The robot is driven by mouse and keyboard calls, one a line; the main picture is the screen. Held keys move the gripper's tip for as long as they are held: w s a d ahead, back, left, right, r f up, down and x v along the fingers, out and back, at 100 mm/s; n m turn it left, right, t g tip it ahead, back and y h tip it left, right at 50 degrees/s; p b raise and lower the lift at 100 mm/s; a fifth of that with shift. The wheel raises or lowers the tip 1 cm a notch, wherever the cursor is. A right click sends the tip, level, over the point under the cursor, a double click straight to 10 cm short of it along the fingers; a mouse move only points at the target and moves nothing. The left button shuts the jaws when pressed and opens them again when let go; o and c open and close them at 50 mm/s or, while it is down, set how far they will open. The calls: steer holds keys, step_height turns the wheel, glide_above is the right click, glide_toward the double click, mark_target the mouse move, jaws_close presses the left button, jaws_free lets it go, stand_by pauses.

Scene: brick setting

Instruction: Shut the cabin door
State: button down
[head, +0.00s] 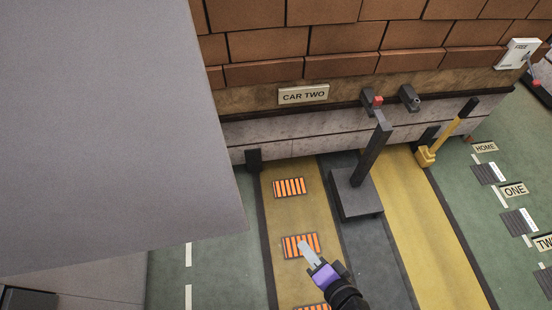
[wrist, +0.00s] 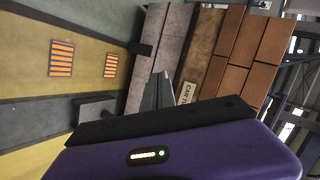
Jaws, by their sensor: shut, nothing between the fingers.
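No part is clearly recognisable as the cabin door. A large flat grey panel (head: 95,130) fills the left of the head view, close to the camera; I cannot tell whether it is the door or a cabin wall. My gripper (head: 304,247), with a purple body, is shut and empty. It shows low in the middle of the head view, right of the panel's edge and apart from it in the picture. In the wrist view its grey fingertips (wrist: 158,90) are together with nothing between them.
A brick wall with a CAR TWO sign (head: 303,95) runs across the back. A dark post on a block (head: 355,192) and a yellow-footed lever (head: 428,155) stand right of my gripper. A white switch box (head: 518,53) is at far right. Orange-striped floor plates (head: 289,187) lie flat.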

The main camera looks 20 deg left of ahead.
mark_target(172, 182)
steer(key=w+a+r+n+g+y+b, duration=0.2)
steer(key=w+a+r+g+y, duration=0.15)
steer(key=a, duration=0.45)
steer(key=w+a+r+n+g+y+b, duration=0.25)
steer(key=a+r+g, duration=0.2)
steer(key=a, duration=0.35)
steer(key=s+a+r+n+g+h+b, duration=0.15)
steer(key=r+n+g, duration=0.45)
steer(key=r, duration=0.6)
steer(key=w+a+r+n+g+h+b, duration=0.1)
steer(key=a+r+n+g+h+b, duration=0.15)
steer(key=r+g, duration=0.65)
steer(key=shift+n+t+y, duration=0.4)
steer(key=shift+n+t, duration=0.1)
steer(key=shift+t, duration=0.4)
steer(key=shift+s+a+r+p, duration=0.45)
steer(key=shift+s+a+r, duration=0.1)
steer(key=shift+s, duration=1.35)
steer(key=shift+s+a+r+p, duration=0.4)
steer(key=shift+s+a+r, duration=0.1)
steer(key=shift+s, duration=1.45)
steer(key=shift+s+a+r+p, duration=0.45)
steer(key=shift+s+a, duration=0.1)
steer(key=shift+s, duration=1.35)
steer(key=shift+s, duration=0.1)
